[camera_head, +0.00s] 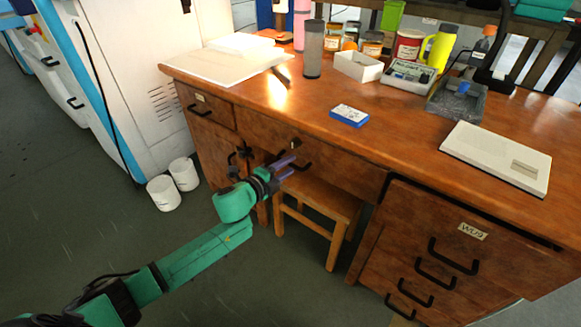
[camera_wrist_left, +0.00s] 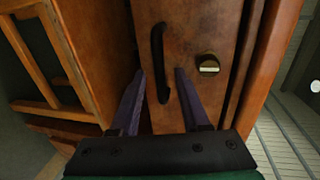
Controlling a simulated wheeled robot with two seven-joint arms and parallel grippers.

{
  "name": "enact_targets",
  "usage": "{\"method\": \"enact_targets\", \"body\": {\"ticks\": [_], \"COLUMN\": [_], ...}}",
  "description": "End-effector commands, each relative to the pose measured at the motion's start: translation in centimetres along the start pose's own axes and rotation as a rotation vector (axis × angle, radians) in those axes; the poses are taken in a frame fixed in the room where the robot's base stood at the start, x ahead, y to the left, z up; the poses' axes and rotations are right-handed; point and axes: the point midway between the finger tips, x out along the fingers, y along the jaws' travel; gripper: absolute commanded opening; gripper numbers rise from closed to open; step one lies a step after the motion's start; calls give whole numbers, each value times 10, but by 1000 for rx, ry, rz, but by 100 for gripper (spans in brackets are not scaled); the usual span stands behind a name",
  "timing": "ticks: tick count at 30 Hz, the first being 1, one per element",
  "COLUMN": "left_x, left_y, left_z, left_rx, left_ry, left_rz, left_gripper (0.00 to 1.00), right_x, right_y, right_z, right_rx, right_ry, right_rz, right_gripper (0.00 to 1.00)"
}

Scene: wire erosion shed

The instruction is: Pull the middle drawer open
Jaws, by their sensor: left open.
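The middle drawer (camera_head: 335,167) is the wide wooden one in the centre of the desk, and it looks shut. It has a black bar handle (camera_head: 305,166) with a round lock above it. In the left wrist view the handle (camera_wrist_left: 158,55) and the brass-coloured lock (camera_wrist_left: 208,65) show on the drawer front (camera_wrist_left: 190,25). My left gripper (camera_head: 291,163) is at the drawer front, by the handle. In the left wrist view its two open fingers (camera_wrist_left: 160,75) lie on either side of the handle's near end. I cannot tell whether they touch it. My right gripper is not in view.
A wooden stool (camera_head: 323,203) stands under the middle drawer. A small drawer (camera_head: 210,108) is at the left and a drawer stack (camera_head: 430,270) at the right. The desktop (camera_head: 390,130) holds jars, a blue box (camera_head: 349,115) and a white box. Two white buckets (camera_head: 163,194) stand on the floor.

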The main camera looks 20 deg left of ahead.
Motion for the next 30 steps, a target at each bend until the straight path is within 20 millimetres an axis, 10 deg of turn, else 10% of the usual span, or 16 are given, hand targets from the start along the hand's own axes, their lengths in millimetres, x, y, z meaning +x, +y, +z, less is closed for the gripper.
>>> {"method": "enact_targets", "body": {"ticks": [11,16,30], "left_x": [19,19,19], "left_y": [0,0,1], "left_z": [0,0,0], "left_rx": [0,-1,-1], "left_ry": [0,0,0], "left_rz": [1,1,1], "left_gripper": [46,0,0], "right_x": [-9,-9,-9], "right_y": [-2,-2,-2], "right_z": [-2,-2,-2], "right_rx": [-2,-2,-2], "right_ry": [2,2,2], "right_rz": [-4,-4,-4], "right_gripper": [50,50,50]}}
